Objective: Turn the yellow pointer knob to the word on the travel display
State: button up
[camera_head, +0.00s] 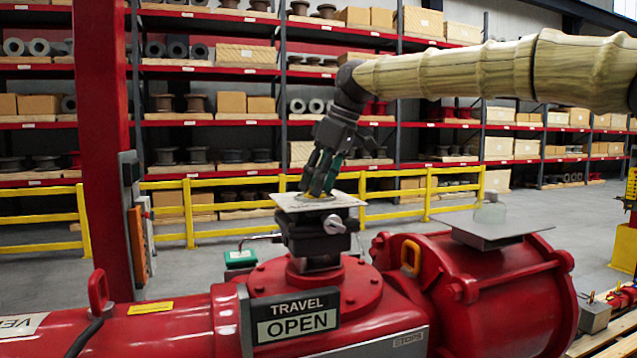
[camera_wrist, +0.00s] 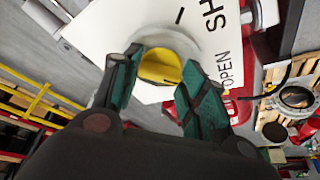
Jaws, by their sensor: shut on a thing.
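The travel display (camera_head: 296,318) on the red actuator reads OPEN. The yellow pointer knob (camera_wrist: 160,70) sits on a round light base on a pale plate (camera_head: 290,201). My gripper (camera_head: 319,190) points down over the plate. In the wrist view its green-padded fingers (camera_wrist: 160,64) are shut on the knob, one on each side. I cannot tell where the knob's pointer end points.
A grey lever (camera_head: 334,224) sticks out below the plate. A red cylinder (camera_head: 480,295) with a flat grey plate (camera_head: 490,228) on top stands at right. A red post (camera_head: 103,130) rises at left. Yellow railing (camera_head: 215,235) and loaded shelves stand behind.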

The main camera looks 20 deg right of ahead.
jog(key=o, duration=1)
jog(key=v, duration=1.2)
jog(key=shift+d, duration=0.1)
jog(key=shift+f, duration=0.1)
